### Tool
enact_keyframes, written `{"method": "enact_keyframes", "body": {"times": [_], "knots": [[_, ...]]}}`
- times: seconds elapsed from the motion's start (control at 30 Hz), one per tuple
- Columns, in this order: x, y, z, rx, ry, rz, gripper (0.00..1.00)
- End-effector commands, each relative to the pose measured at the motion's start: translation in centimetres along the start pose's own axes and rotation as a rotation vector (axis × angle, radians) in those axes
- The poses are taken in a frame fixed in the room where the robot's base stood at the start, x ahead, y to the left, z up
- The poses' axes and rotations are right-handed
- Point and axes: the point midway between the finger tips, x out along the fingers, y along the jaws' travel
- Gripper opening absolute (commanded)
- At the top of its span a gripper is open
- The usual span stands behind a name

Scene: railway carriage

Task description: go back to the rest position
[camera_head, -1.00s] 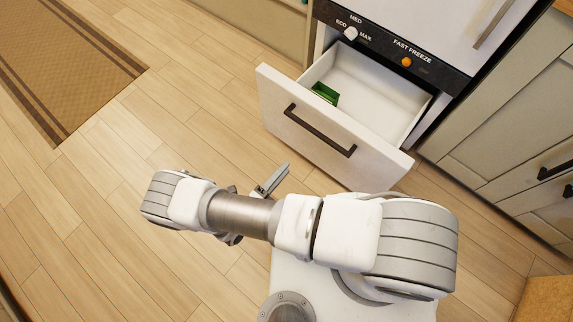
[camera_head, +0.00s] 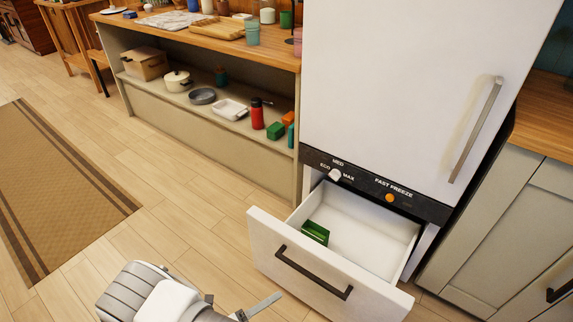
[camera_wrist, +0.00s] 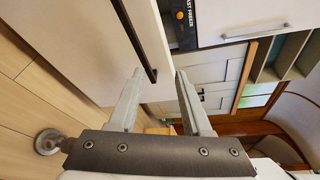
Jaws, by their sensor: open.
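My gripper (camera_wrist: 160,76) is open and empty in the wrist view, its two grey fingers apart in front of the white drawer front. In the head view only a piece of the gripper (camera_head: 258,307) shows at the bottom edge, in front of and below the drawer, beside a grey and white joint of my arm. The freezer drawer (camera_head: 322,276) is pulled out, with a dark bar handle. A green box or packet (camera_head: 315,232) lies in its left back part. The rest of my arm is cut off by the frame.
The white fridge (camera_head: 400,80) stands above the drawer. A low shelf unit (camera_head: 200,137) with pots, a red bottle and boxes is behind to the left. Cabinets (camera_head: 500,215) stand at the right. Wooden floor is clear at left, beside a brown rug (camera_head: 60,190).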

Motion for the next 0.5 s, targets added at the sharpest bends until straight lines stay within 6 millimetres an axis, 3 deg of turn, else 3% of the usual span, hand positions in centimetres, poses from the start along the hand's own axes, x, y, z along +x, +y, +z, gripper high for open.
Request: {"method": "enact_keyframes", "body": {"times": [0.2, 0.5], "knots": [[0.5, -4.7, 3.1, 0.251, 0.208, 0.037, 0.49], [1.8, -11.3, 6.0, 0.597, 0.480, 0.051, 0.49]]}}
